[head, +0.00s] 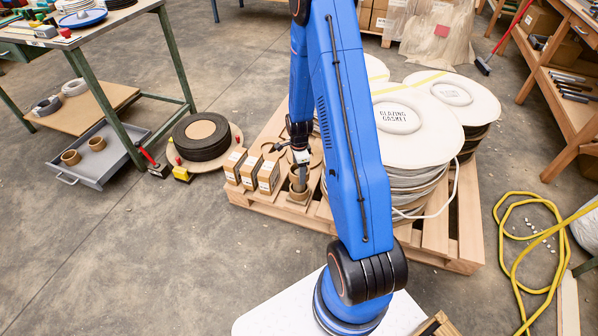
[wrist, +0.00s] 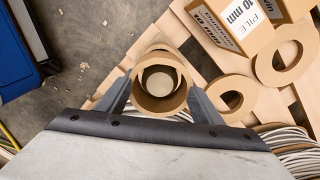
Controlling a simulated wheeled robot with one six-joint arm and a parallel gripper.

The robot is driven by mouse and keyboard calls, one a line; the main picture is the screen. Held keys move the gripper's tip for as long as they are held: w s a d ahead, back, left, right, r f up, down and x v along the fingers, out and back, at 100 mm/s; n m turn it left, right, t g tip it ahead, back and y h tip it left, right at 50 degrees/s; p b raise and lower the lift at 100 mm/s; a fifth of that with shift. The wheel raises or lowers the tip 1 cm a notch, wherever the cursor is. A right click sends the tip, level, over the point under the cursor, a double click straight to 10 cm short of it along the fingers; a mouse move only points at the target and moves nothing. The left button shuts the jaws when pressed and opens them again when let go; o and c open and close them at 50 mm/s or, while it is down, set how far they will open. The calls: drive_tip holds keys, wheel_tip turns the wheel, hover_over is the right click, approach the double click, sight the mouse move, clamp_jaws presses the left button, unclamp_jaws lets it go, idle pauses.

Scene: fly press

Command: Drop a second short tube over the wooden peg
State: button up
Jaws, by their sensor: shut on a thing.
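My gripper (head: 299,172) points down over the near left part of the pallet. In the wrist view its two fingers (wrist: 160,88) stand on either side of a short brown cardboard tube (wrist: 160,104) and are shut on it. I look down into the tube's open mouth; a paler round edge shows inside it. In the head view a tan tube (head: 299,194) shows upright just under the fingers. I cannot make out the wooden peg, nor whether the held tube is around anything. Two more short tubes (head: 70,157) (head: 97,143) stand in a grey drawer at left.
Small labelled cartons (head: 249,172) stand close left of my gripper. Flat cardboard rings (wrist: 285,64) lie on the pallet (head: 430,232) nearby. Large wrapped coils (head: 430,140) stand to the right. A black roll (head: 201,150) lies left of the pallet. A yellow hose (head: 520,240) lies on the right floor.

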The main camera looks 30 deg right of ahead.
drive_tip(key=o, duration=1.6)
drive_tip(key=shift+c, duration=0.2)
drive_tip(key=shift+r, duration=4.05)
